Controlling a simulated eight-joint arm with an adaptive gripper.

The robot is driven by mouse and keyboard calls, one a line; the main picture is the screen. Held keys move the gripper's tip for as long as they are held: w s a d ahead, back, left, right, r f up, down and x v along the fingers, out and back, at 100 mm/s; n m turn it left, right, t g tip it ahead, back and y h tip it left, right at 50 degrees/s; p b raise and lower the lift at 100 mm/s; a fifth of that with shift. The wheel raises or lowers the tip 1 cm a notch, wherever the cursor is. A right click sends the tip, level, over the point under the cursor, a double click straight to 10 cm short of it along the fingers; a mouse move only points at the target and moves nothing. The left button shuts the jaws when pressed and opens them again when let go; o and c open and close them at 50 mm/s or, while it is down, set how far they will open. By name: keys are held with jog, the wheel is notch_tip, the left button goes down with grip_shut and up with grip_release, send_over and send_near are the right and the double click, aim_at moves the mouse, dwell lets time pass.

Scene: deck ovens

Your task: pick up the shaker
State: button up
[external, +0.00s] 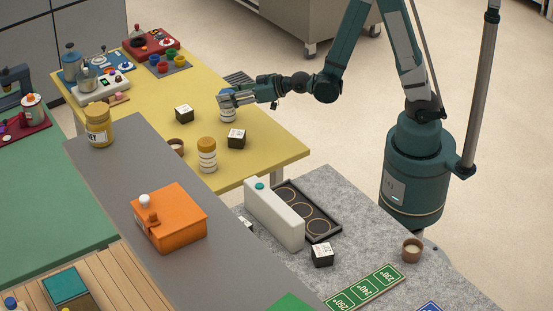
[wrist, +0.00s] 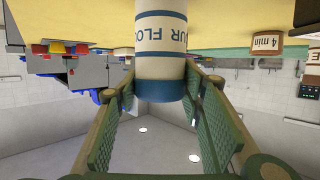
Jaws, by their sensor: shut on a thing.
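The shaker is a cream cylinder with blue bands and blue "FLOUR"-like lettering. In the wrist view the shaker (wrist: 160,65) appears upside down, its blue end toward me. In the external view the shaker (external: 228,115) is upright at the yellow table, partly hidden by my gripper. My gripper (external: 227,99) reaches in from the right and is shut on its upper part. In the wrist view the green padded fingers of my gripper (wrist: 160,88) lie on either side of its blue end. I cannot tell whether its base touches the table.
On the yellow table (external: 275,150), dark cubes with white tops (external: 184,113) (external: 236,138) stand on both sides of the shaker. A banded jar with a tan lid (external: 207,155) and a brown cup (external: 176,146) stand nearer the grey counter (external: 125,165). The table's right end is clear.

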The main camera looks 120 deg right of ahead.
jog(key=shift+r+p, duration=1.6)
jog(key=shift+r, duration=3.2)
jog(key=shift+r, duration=0.1)
